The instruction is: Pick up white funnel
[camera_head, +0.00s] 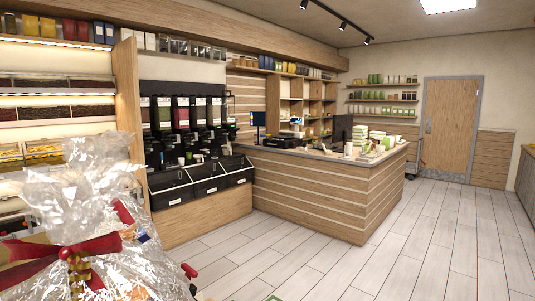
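I cannot make out the white funnel for certain. Small pale items (181,161) sit on the ledge below the black dispensers (180,112), too small to name. Several white items (349,148) also stand on the wood-striped counter (310,197), and their shapes are unclear at this distance. My gripper is not in view.
A clear-wrapped gift hamper with a red bow (75,246) fills the lower left close by. Black bins (208,183) stand below the dispensers. Shelves line the left and back walls. The pale plank floor (440,240) is open at right, towards a wooden door (451,125).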

